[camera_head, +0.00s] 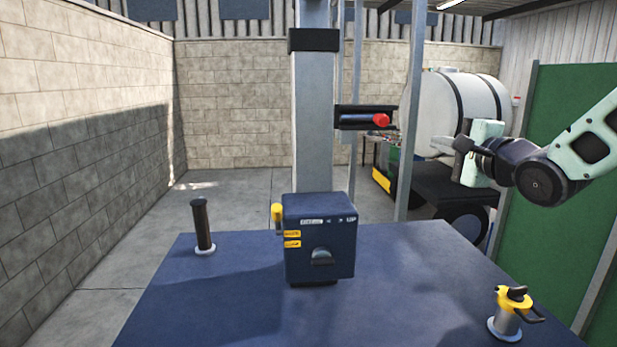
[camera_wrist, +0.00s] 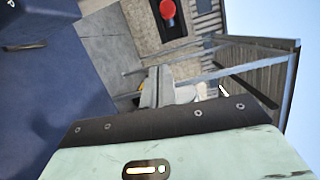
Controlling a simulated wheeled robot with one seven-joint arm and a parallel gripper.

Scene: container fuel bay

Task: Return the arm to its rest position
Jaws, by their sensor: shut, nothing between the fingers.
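My arm reaches in from the right edge of the head view, bent, with pale green links and dark joints. My gripper (camera_head: 462,148) is held up in the air beyond the right side of the blue table, in front of the white tank. It is shut, with nothing held. In the wrist view, a pale green housing with a dark bar of my gripper (camera_wrist: 165,120) fills the lower part, and the fingertips cannot be made out clearly.
The blue table (camera_head: 400,290) carries a dark blue box (camera_head: 320,245), a dark upright handle (camera_head: 202,223) and a yellow-topped metal fitting (camera_head: 508,312). A grey column with a red-ended cylinder (camera_head: 365,119) stands behind. The white tank (camera_head: 450,100) and green panel (camera_head: 550,190) are at right.

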